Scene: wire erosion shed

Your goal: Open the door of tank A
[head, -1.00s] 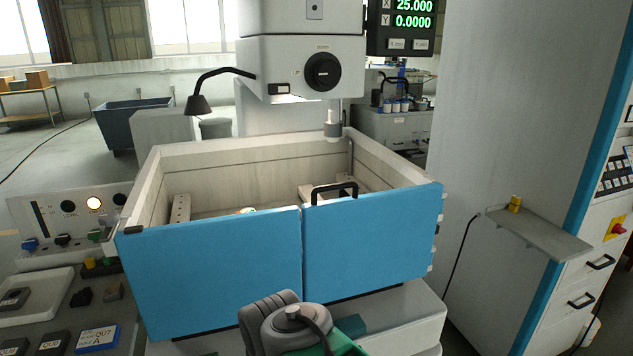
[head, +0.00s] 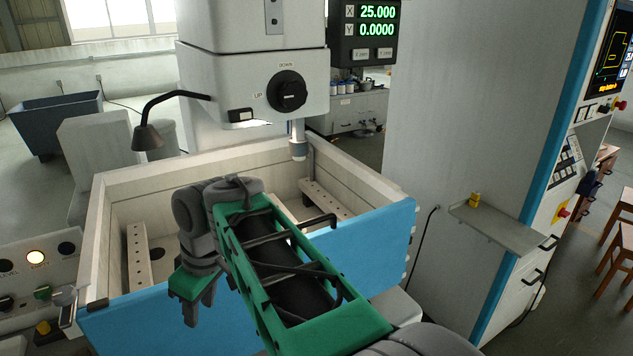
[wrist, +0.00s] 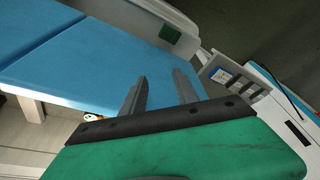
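The tank (head: 150,172) is an open-topped, pale grey box with blue front panels. The left blue panel (head: 130,325) is partly hidden by my arm; the right blue panel (head: 378,240) shows beyond it. Both appear closed. A black bar handle (head: 318,222) at the top of the right panel is partly covered by my arm. My gripper (head: 199,312) points down at the left panel, in front of or just over its top edge; I cannot tell which. In the wrist view its two fingers (wrist: 160,92) are apart with nothing between them, and blue panels (wrist: 95,55) lie beyond. No tank letter is readable.
A machine head (head: 255,80) with a dark knob hangs over the tank. A lamp (head: 150,135) bends over its back left. A control panel (head: 35,262) stands at left. A grey cabinet (head: 455,100) with a small shelf (head: 500,228) stands at right, with floor between.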

